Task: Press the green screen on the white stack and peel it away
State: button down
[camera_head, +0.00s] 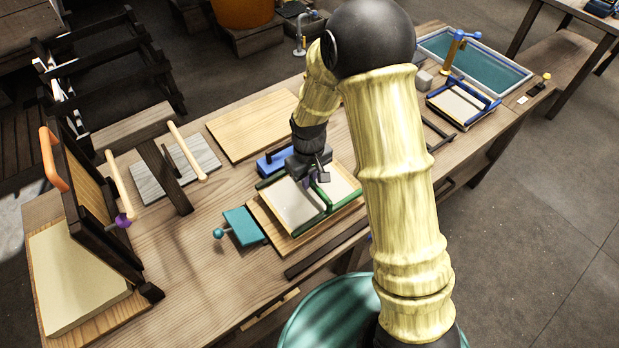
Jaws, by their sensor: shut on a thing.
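The green screen (322,216), a green-edged frame, lies on a light wooden board (276,236) near the middle of the bench. Pale white faces (298,203) show on both sides of a green bar. I cannot tell whether they are the screen's mesh or the white stack below it. My gripper (318,179) points down at the back middle of the frame. It is shut on what looks like part of the green screen. The grip itself is small and partly hidden by the fingers and the wrist.
A blue block (275,162) sits just behind the frame, and a teal block with a round knob (242,226) stands left of it. A hinged dark frame (88,205) stands over a cream slab (72,275) at left. A blue-edged tray (460,106) and water tub (480,64) are at right.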

jog(key=shift+f+b, duration=0.4)
jog(key=shift+f, duration=0.5)
dwell(2.1)
jog(key=shift+r+p, duration=0.35)
jog(key=shift+r, duration=0.05)
jog(key=shift+r, duration=0.35)
jog(key=shift+r+p, duration=0.6)
jog(key=shift+p, duration=0.15)
notch_tip(320, 180, up, 7)
jog(key=p, duration=0.5)
jog(key=shift+p, duration=0.4)
